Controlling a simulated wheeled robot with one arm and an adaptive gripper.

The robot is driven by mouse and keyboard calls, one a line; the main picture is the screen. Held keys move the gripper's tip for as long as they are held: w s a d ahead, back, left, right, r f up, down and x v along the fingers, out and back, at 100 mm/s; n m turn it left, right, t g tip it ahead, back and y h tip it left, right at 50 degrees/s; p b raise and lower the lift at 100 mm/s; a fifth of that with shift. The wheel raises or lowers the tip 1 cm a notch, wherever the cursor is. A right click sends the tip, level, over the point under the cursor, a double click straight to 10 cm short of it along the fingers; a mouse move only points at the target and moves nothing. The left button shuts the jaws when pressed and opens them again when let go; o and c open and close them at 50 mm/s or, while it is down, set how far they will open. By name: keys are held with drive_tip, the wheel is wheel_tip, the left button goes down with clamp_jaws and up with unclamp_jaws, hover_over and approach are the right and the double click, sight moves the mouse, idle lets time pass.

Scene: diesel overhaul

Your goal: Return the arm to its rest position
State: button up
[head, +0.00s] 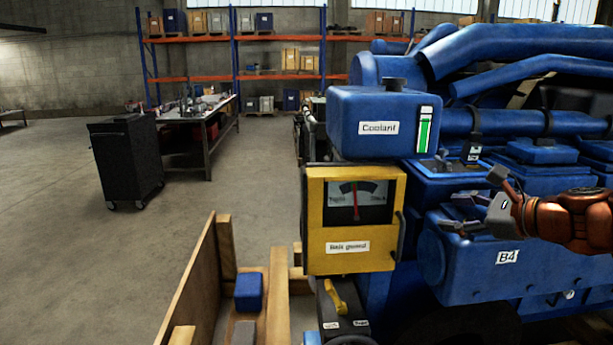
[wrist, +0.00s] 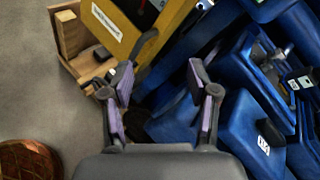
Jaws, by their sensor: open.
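My gripper (head: 492,191) is at the right of the head view, in front of the blue engine (head: 478,263) and above its part labelled B4. My orange-brown arm reaches in from the right edge. In the wrist view my gripper (wrist: 160,92) has its two fingers, with purple pads, spread apart with nothing between them. Beyond the fingers are the yellow gauge box (wrist: 130,25) and blue engine parts (wrist: 258,105). Whether the gripper touches the engine cannot be told.
A blue coolant tank (head: 372,122) sits above the yellow gauge box (head: 353,262). A wooden crate (head: 196,285) holding blocks stands at lower left. A black cabinet (head: 127,160), a workbench (head: 207,120) and racks (head: 235,60) stand behind. The floor at left is clear.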

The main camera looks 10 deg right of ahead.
drive_tip(key=s+a+f+n+g+y, duration=0.1)
drive_tip(key=s+a+f+n+g, duration=0.25)
drive_tip(key=a, duration=0.35)
drive_tip(key=s+a+f+n+g, duration=0.2)
drive_tip(key=a+f+n, duration=0.2)
drive_tip(key=a, duration=0.4)
drive_tip(key=s+a+f+n+g+h, duration=0.2)
drive_tip(key=s+a+f+n+g, duration=0.2)
drive_tip(key=s+a+f+n, duration=0.5)
drive_tip(key=s+d+f+n+g+h, duration=0.2)
drive_tip(key=s+d+f+n, duration=0.1)
drive_tip(key=s, duration=0.6)
drive_tip(key=s+d+f+n+g+h, duration=0.2)
drive_tip(key=s+d+f+n+h, duration=0.1)
drive_tip(key=s, duration=0.6)
drive_tip(key=shift+d+f+n+g+h, duration=0.3)
drive_tip(key=shift+d+n+g, duration=0.05)
drive_tip(key=shift+d+n, duration=0.35)
drive_tip(key=shift+a, duration=0.1)
drive_tip(key=shift+c, duration=0.4)
